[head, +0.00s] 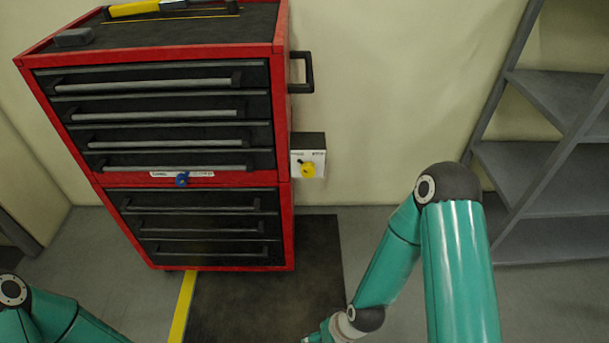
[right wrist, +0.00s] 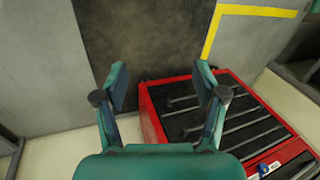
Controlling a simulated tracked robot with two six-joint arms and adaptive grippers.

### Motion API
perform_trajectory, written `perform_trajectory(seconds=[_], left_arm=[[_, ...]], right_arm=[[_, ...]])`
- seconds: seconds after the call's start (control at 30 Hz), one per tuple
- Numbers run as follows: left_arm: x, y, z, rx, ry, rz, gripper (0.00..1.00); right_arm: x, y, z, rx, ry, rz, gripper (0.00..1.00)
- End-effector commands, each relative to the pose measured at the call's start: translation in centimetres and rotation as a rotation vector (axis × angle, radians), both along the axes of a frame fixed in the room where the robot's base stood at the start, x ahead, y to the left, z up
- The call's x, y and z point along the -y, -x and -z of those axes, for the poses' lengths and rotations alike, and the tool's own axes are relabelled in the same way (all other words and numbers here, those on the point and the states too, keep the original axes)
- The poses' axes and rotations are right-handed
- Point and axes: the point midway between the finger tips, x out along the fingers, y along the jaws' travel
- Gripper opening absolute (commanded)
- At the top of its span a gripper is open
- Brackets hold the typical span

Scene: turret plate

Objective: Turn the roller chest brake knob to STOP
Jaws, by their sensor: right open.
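The red roller chest (head: 282,120) with black drawers stands at the left of the head view. A yellow knob (head: 308,170) sits on a white plate (head: 298,158) on a dark box at the chest's right side. A blue knob (head: 182,180) sits beside a white label on the front red band. Their lettering is too small to read. In the right wrist view my right gripper (right wrist: 162,88) is open and empty, with the chest (right wrist: 150,112) beyond its right finger. The blue knob shows there at the bottom (right wrist: 265,169). My left gripper is out of view.
A black handle (head: 308,72) juts from the chest's upper right side. A grey shelf unit (head: 540,165) stands at the right. A dark mat (head: 320,260) and a yellow floor line (head: 182,308) lie in front. Tools lie on the chest top.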

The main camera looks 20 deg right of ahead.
Motion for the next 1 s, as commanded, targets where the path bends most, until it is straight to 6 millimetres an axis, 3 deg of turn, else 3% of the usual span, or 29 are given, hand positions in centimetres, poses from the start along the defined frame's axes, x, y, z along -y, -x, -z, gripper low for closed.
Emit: perform_trajectory(seconds=[0.1, 0.27, 0.4, 0.5, 0.6, 0.73, 0.9, 1.0], left_arm=[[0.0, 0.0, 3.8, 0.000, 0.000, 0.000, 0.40], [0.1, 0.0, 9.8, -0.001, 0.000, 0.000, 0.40], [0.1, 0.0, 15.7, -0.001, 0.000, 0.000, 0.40], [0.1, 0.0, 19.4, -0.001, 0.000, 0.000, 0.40], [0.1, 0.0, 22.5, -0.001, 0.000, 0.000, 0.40], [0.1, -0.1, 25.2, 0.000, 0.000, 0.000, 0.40], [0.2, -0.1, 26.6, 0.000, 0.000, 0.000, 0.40], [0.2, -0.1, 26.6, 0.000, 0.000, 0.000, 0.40]], right_arm=[[0.8, -4.4, 2.1, 0.147, 0.045, 0.013, 0.72], [1.6, -13.5, 2.4, 0.467, 0.151, 0.032, 0.72], [2.2, -21.0, -0.6, 0.793, 0.272, 0.079, 0.72], [2.8, -24.5, -4.0, 0.997, 0.361, 0.134, 0.72], [3.3, -26.3, -7.6, 1.162, 0.442, 0.198, 0.72], [4.0, -26.9, -11.4, 1.305, 0.523, 0.278, 0.72], [4.7, -26.8, -14.3, 1.387, 0.580, 0.342, 0.72], [4.9, -27.1, -14.9, 1.399, 0.593, 0.354, 0.72]])
